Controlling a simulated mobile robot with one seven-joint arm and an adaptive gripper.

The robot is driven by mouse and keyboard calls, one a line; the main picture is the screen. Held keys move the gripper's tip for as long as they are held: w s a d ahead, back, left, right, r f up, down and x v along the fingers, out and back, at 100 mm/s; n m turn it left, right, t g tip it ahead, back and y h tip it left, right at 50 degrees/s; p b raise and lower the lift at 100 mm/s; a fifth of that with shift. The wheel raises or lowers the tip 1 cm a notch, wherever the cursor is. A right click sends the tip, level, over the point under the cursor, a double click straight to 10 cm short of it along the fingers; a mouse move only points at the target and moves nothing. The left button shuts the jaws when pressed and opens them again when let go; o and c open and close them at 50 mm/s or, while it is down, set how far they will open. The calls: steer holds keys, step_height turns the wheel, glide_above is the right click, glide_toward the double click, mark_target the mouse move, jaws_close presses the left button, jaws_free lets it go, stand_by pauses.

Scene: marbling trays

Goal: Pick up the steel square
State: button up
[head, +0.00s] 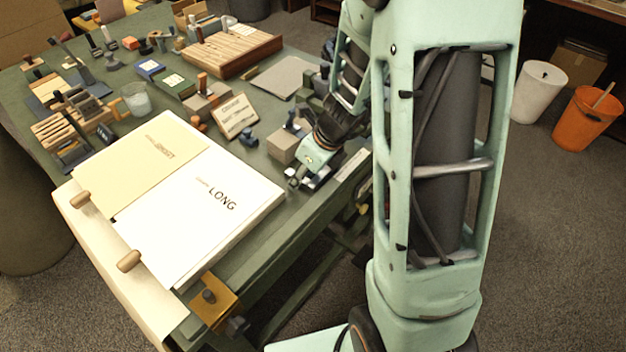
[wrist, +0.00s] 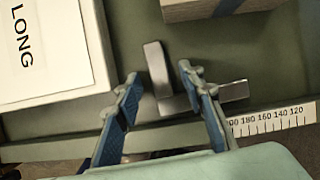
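The steel square (wrist: 158,66) is a shiny grey metal piece with two legs at about a right angle. In the wrist view one leg points up the picture and lies between my fingertips. The other leg runs to the right and passes partly behind my right finger. My gripper (wrist: 158,75) is open, its blue-padded fingers on either side of the upward leg with gaps showing. In the head view my gripper (head: 304,182) is low over the table's near right edge, and I cannot clearly make out the square there.
A white stack marked LONG (head: 240,196) lies left of my gripper. A grey block (head: 284,147) stands just behind it. A ruler strip (wrist: 272,122) runs along the table edge. Green tabletop (wrist: 120,30) is bare between stack and block.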

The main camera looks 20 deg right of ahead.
jaws_close()
steer(key=shift+r+p, duration=0.2)
steer(key=shift+p, duration=0.1)
stand_by(0.4)
